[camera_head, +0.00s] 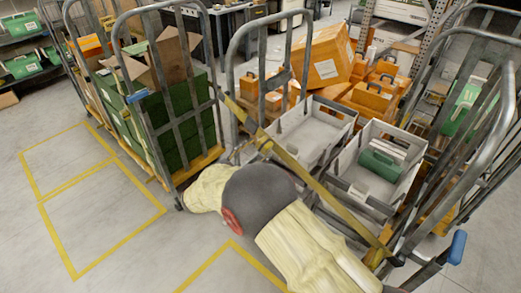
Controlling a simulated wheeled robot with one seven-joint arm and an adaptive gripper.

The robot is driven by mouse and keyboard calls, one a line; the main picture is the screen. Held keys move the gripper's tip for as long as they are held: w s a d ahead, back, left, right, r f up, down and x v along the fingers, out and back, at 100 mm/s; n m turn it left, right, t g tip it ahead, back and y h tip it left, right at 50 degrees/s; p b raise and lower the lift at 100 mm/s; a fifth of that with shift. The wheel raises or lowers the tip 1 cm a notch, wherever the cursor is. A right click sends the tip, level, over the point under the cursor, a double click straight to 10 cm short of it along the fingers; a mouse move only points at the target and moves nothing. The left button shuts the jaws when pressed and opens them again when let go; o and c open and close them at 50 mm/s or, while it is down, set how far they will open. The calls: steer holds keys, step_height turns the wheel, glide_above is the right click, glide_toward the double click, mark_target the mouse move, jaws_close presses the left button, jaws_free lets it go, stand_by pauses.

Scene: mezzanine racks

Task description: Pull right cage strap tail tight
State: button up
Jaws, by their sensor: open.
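The right roll cage (486,112) is a grey tube frame at the right, loaded with crates and boxes. A yellow strap (318,188) runs slantwise across its open front, from the upright at its left down to the lower right. A small grey fitting (263,143), perhaps a buckle, sits on the upper part of the strap. I cannot make out a loose tail. My cream-sleeved arm with its grey joint crosses the foreground and hides part of the cage's lower front.
Another roll cage (172,95) with green crates and an open carton stands at the left. Yellow floor lines (52,242) mark clear floor at the lower left. A blue-tipped handle (457,247) sticks out at the lower right.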

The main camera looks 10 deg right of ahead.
steer(key=shift+x, duration=1.3)
steer(key=shift+c, duration=0.9)
jaws_close()
steer(key=shift+d, duration=0.1)
